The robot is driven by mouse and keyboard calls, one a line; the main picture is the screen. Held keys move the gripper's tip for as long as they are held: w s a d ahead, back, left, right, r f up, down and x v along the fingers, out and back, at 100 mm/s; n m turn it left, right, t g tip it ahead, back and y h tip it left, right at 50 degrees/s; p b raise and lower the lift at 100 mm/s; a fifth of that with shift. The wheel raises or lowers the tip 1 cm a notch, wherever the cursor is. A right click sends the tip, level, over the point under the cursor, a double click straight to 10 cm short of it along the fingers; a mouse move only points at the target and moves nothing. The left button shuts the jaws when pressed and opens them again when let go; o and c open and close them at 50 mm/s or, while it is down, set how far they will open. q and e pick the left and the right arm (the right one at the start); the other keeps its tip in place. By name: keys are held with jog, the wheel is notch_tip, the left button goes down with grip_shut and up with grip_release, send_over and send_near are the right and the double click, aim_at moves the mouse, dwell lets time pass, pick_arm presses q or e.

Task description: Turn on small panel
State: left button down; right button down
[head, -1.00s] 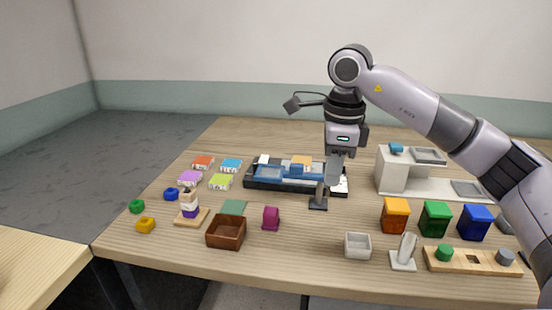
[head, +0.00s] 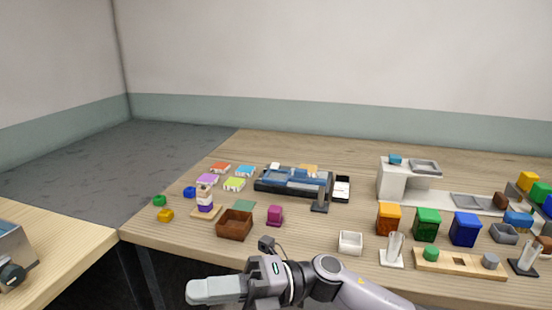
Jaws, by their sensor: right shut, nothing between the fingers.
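A grey metal box with a dark round knob (head: 12,272) stands on the left table, cut off by the left edge of the head view. It may be the small panel, but I cannot tell for sure. A small black and white piece (head: 341,188) lies at the right end of the black tray on the main table. My right gripper (head: 192,292) is shut and empty, low in front of the main table's near edge, with its fingers pointing left. It is well apart from the grey box. My left gripper is not in view.
The main table holds a brown box (head: 234,224), a black tray (head: 265,185) with blue blocks, coloured bins (head: 388,218), a wooden peg board (head: 460,263) and a white stand (head: 392,252).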

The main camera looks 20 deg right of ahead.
jog(key=w+d+f+m+t+h, duration=0.1)
jog(key=d+f+m+t+h, duration=0.5)
jog(key=m, duration=0.7)
jog(key=w+d+f+m+t+h, duration=0.15)
jog(key=f+m+t+h, duration=0.35)
jog(key=f+m+t, duration=0.5)
jog(key=s+d+f+m+g+h, duration=0.3)
jog(key=s+f+m+g, duration=0.1)
jog(key=s+f+m, duration=0.2)
jog(key=s+d+f+m+g+h, duration=0.3)
jog(key=s+f+m, duration=0.3)
jog(key=s+f, duration=0.2)
jog(key=shift+s+d+f+g+h, duration=0.2)
jog(key=shift+d+f+g+h, duration=0.25)
jog(key=shift+f, duration=0.3)
jog(key=shift+w+a, duration=0.1)
jog(key=shift+a, duration=0.1)
